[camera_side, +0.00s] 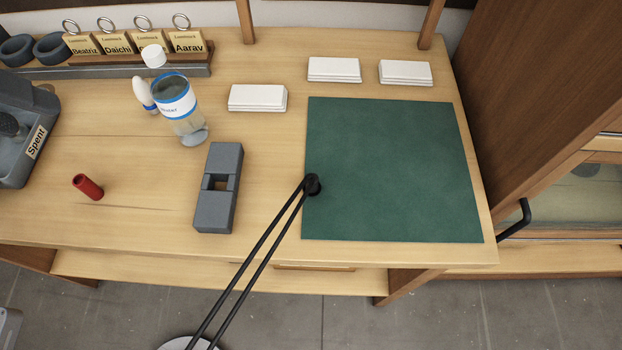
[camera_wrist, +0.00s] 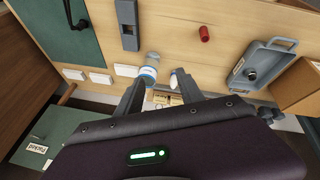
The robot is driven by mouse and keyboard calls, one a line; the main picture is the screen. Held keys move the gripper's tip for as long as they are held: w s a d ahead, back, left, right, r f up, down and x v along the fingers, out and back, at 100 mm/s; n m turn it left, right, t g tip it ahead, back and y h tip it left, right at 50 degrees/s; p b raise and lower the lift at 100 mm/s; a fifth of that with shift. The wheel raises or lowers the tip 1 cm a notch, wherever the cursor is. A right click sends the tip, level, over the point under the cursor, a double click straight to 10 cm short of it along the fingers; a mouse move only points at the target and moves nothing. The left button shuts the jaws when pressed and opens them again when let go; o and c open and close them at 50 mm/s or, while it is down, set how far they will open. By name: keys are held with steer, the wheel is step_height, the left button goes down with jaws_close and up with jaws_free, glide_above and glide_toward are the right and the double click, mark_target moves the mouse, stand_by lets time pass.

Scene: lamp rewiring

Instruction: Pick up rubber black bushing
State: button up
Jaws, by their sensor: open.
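A small black ridged piece (camera_side: 8,124), which may be the rubber bushing, lies in the grey tray marked "Spent" (camera_side: 40,140) at the left edge of the side view. In the wrist view it looks like a dark round spot (camera_wrist: 251,74) inside the tray (camera_wrist: 262,64). Two dark rings (camera_side: 53,48) sit at the far left of the back rack; I cannot tell whether either is the bushing. My gripper (camera_wrist: 160,84) is open, with nothing seen between its fingers, and points toward the table's back area. It is not in the side view.
A bottle (camera_side: 178,108) stands behind the grey slotted block (camera_side: 216,205). A red cylinder (camera_side: 88,187) lies left of that block. Name tags (camera_side: 188,42) stand on the rack. The table's left middle is mostly clear.

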steer(key=w+d+f+n+g+h, duration=0.1)
steer(key=d+f+n+h, duration=0.1)
steer(key=d, duration=0.3)
steer(key=w+d+f+n+h, duration=0.1)
steer(key=w+d+f+n, duration=0.15)
steer(key=d, duration=0.25)
steer(key=w+d+r+n+h, duration=0.2)
steer(key=d+r+n+h, duration=0.75)
steer(key=d+n, duration=0.3)
glide_toward(312, 178)
steer(key=d, duration=0.1)
steer(key=d+f, duration=0.1)
steer(key=w+d, duration=0.1)
steer(key=shift+f+g+y, duration=0.25)
steer(key=shift+g+y, duration=0.1)
steer(key=shift+g, duration=0.05)
steer(key=x, duration=0.6)
steer(key=shift+d+f, duration=0.15)
steer(key=shift+d, duration=0.05)
steer(key=shift+w+d, duration=0.15)
steer(key=shift+d, duration=0.05)
jaws_close()
